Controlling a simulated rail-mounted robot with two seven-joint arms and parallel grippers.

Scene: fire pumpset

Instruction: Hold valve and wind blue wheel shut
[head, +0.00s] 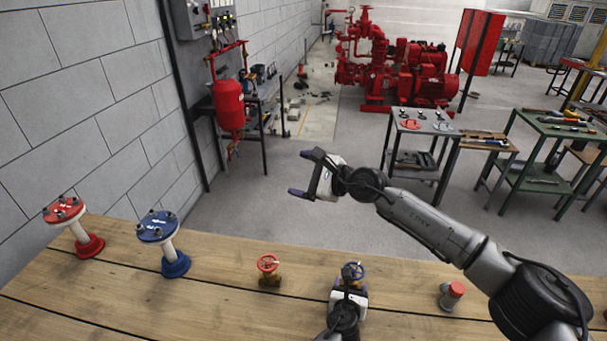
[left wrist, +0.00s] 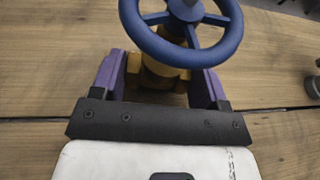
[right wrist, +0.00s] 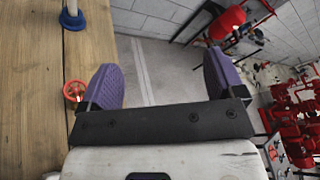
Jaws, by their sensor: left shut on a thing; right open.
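The valve with the blue wheel (head: 353,271) stands upright on the wooden bench, near the middle of its front. My left gripper (head: 349,287) is shut on its brass body (left wrist: 160,76), below the wheel. In the left wrist view the blue wheel (left wrist: 182,40) sits above the purple fingers and its top is cut off by the frame. My right gripper (head: 300,174) is open and empty, held in the air beyond the bench's far edge and away from the wheel. Its spread fingers (right wrist: 160,72) have only floor between them in the right wrist view.
A red-wheeled valve (head: 268,270) stands left of the blue-wheeled one. Red (head: 76,226) and blue (head: 165,243) flanged pipe pieces stand further left. A small red-topped part (head: 451,295) stands on the right, near my right arm. Bench space between them is bare.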

